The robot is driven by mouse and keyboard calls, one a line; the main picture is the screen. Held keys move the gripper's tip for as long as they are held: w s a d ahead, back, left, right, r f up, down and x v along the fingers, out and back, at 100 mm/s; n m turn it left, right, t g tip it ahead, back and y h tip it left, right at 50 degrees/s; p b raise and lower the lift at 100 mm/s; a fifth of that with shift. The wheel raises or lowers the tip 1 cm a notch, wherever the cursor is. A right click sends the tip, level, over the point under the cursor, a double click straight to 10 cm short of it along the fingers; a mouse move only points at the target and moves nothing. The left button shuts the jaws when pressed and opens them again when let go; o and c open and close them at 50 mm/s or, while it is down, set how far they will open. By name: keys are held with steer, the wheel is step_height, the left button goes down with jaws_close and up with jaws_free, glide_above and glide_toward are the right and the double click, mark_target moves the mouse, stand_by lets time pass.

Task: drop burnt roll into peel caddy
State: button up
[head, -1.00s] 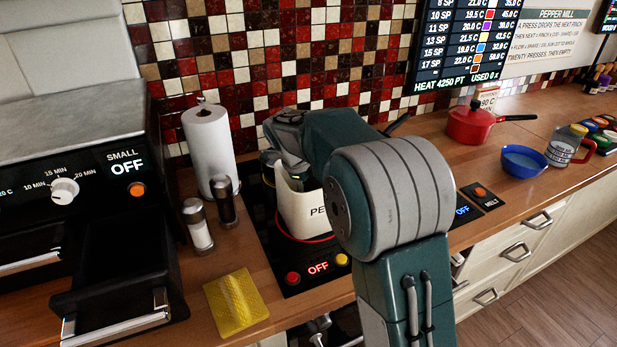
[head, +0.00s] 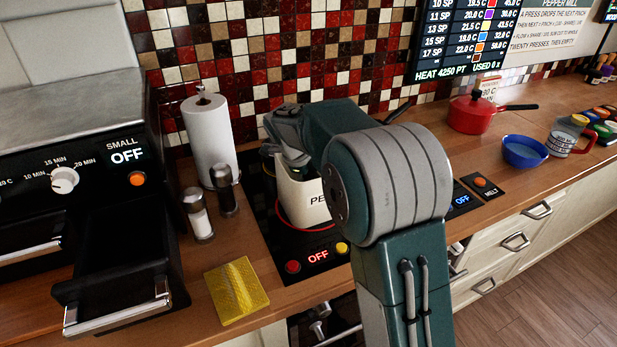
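A white caddy (head: 297,204) with dark lettering that starts "PE" stands on the black cooktop, partly hidden behind my arm. My gripper (head: 290,158) is at the caddy's open top, tilted down over or into it. Its fingertips are mostly hidden by the caddy rim and my own wrist, so I cannot tell whether it is open or shut. No burnt roll is visible; the inside of the caddy is hidden.
A paper towel roll (head: 210,140) and two shakers (head: 198,214) stand left of the caddy. A yellow cloth (head: 237,290) lies in front. An open black drawer (head: 118,270) juts out at left. A red pot (head: 471,115) and blue bowl (head: 524,152) sit at right.

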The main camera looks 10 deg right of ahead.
steer(key=shift+f, duration=0.35)
steer(key=o, duration=0.9)
step_height(320, 180, up, 9)
steer(key=shift+f, duration=0.15)
steer(key=shift+r, duration=0.6)
